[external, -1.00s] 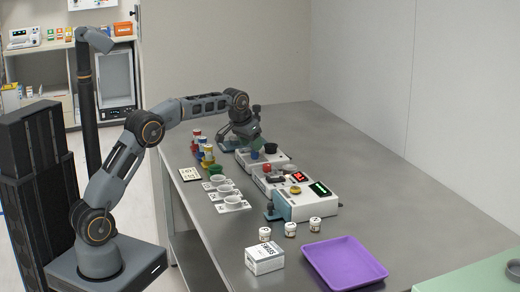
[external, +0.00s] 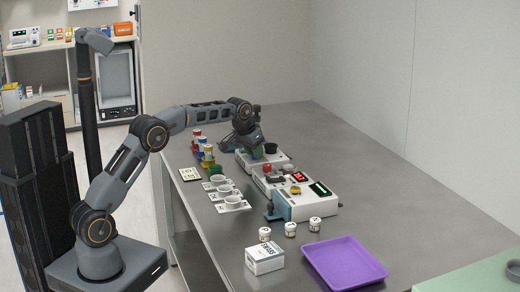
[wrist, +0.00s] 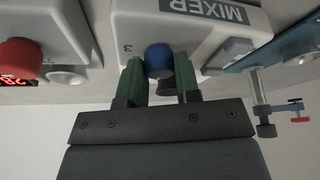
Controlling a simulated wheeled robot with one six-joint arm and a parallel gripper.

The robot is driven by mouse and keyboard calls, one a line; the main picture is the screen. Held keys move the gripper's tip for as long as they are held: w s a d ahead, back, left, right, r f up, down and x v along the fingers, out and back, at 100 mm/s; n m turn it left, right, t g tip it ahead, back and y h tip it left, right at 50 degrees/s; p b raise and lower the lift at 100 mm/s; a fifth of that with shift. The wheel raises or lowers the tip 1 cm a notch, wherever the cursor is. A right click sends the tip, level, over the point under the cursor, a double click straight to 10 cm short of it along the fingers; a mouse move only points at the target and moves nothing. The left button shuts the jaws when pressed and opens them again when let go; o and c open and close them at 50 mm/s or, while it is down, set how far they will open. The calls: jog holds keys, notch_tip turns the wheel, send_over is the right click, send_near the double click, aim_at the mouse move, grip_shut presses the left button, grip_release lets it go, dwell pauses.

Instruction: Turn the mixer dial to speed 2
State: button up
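The mixer (wrist: 185,22) is a white housing with its name on a blue label; it also shows in the external view (external: 280,158). Its blue dial (wrist: 158,60) is in the upper middle of the wrist view. My gripper (wrist: 159,70) has one green finger on each side of the dial. The fingers sit close against both sides of it and appear shut on it. A mark reading 3 shows left of the dial. The other speed marks and the dial's pointer are hidden or cannot be made out. In the external view my gripper covers the dial.
A neighbouring device with a red knob (wrist: 20,58) and a red display stands beside the mixer. A metal post with a small red-ended valve (wrist: 265,115) is to its right. Cups (external: 223,190), jars (external: 290,229) and a purple tray (external: 345,262) are nearer on the table.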

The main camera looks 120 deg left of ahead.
jog(key=c, duration=0.4)
jog(key=shift+o, duration=0.2)
jog(key=shift+r+m+p, duration=0.1)
jog(key=shift+m+p, duration=0.2)
jog(key=shift+p, duration=0.1)
jog(key=shift+r+m+t+p, duration=0.1)
jog(key=shift+m+t+p, duration=0.2)
jog(key=shift+m+p, duration=0.3)
jog(key=shift+s+m+t+h+p, duration=0.1)
jog(key=shift+m+t+h+p, duration=0.3)
jog(key=shift+m+p, duration=0.8)
jog(key=shift+a+m+t+h+p, duration=0.1)
jog(key=shift+m+t+h+p, duration=0.25)
jog(key=shift+m+p, duration=0.6)
jog(key=shift+m+t+h+p, duration=0.3)
jog(key=shift+m+p, duration=0.2)
jog(key=shift+m, duration=0.85)
jog(key=shift+f, duration=0.2)
jog(key=o, duration=0.9)
